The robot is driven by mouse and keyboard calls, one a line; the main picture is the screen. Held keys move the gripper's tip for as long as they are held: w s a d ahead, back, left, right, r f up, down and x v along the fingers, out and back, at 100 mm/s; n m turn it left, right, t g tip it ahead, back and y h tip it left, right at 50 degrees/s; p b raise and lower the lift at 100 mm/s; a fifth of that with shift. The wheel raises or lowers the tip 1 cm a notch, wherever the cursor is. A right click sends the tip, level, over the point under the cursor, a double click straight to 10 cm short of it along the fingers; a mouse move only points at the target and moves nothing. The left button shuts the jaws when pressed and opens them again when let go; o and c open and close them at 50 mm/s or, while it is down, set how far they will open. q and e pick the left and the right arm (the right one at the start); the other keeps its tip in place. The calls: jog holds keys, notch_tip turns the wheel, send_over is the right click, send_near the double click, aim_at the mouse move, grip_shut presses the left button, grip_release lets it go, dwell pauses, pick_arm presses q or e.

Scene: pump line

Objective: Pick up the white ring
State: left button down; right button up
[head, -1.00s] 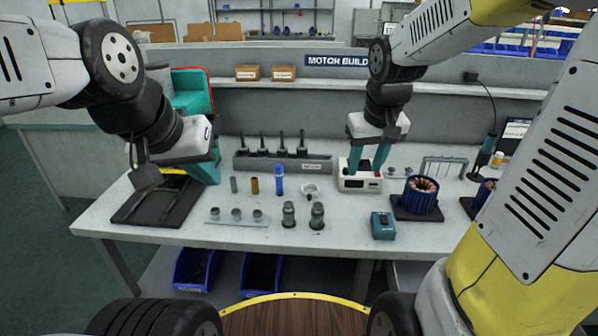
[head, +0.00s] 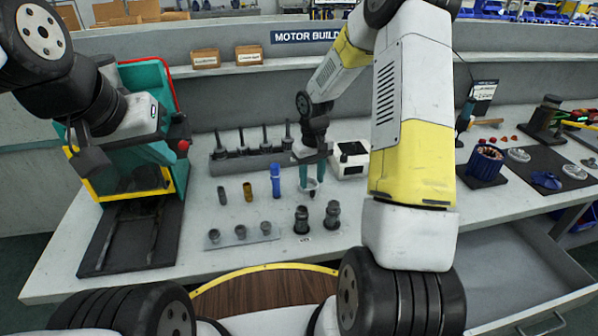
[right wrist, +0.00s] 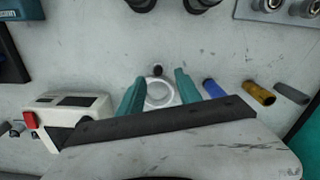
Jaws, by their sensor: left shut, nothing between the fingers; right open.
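The white ring (right wrist: 159,92) lies on the grey table between the two teal fingers of my right gripper (right wrist: 160,94) in the right wrist view. The fingers stand on either side of it, open. In the head view the right gripper (head: 310,178) points down, and the ring (head: 309,186) shows partly between its fingers. Whether the fingers touch the ring I cannot tell. My left gripper (head: 160,153) is shut and empty at the left, in front of the teal and yellow press-like fixture (head: 128,180), and its fingertips are hard to make out.
Two dark fittings (head: 302,220) stand in front. A white box with a red button (right wrist: 70,112) is close beside the right gripper. An open drawer (head: 520,275) is at lower right.

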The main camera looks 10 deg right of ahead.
aim_at(312, 191)
notch_tip(312, 191, down, 5)
jog(key=shift+w+d+r, duration=0.1)
jog(key=shift+w, duration=0.05)
grip_shut()
